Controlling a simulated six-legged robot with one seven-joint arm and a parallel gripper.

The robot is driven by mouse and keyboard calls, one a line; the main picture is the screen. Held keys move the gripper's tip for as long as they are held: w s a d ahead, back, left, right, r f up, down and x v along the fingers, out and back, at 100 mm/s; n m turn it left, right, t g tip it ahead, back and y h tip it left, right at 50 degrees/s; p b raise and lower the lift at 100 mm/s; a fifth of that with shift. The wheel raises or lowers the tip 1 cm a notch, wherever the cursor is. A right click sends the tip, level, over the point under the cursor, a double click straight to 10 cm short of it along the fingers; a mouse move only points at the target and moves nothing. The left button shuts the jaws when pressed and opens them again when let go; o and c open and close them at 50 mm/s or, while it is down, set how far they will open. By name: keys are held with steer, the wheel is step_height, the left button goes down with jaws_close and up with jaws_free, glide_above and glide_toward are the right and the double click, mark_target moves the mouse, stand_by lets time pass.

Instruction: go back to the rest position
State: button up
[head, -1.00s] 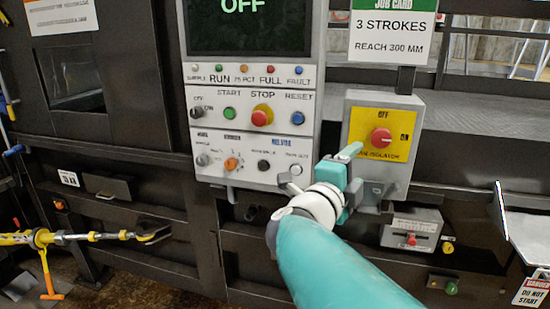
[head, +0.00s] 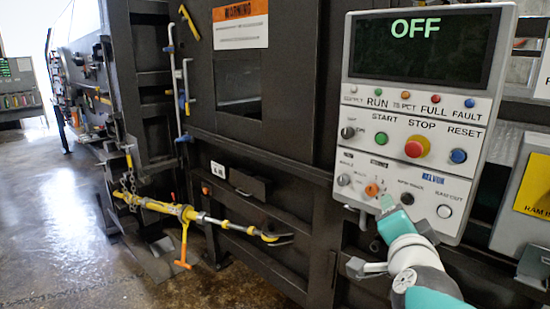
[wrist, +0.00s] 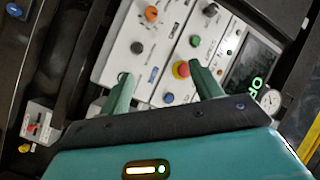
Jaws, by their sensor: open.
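My gripper (head: 375,235) is at the lower right in the head view, in front of the lower part of the control panel (head: 358,140). In the wrist view my gripper (wrist: 163,88) shows two teal fingers spread apart with nothing between them. The panel lies beyond the fingertips, with its red stop button (wrist: 181,69) and orange knob (wrist: 152,14) in sight. I cannot tell the exact gap to the panel. The display (head: 418,48) reads OFF.
A yellow isolator plate (head: 535,188) is cut off at the right edge. A yellow ratchet bar (head: 170,209) with an orange handle (head: 183,250) runs along the machine's lower front. The concrete floor (head: 60,215) at left is open.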

steer(key=s+a+f+n+g+y, duration=0.2)
steer(key=a+f+n+y, duration=0.3)
steer(key=a+n, duration=0.15)
steer(key=s+a+f+n+g, duration=0.4)
steer(key=s+f+n+g, duration=0.3)
steer(key=s+f, duration=0.3)
steer(key=shift+s+a+n+g+y, duration=0.25)
steer(key=shift+s+n+g+y, duration=0.25)
steer(key=shift+s, duration=0.4)
steer(key=shift+f, duration=0.1)
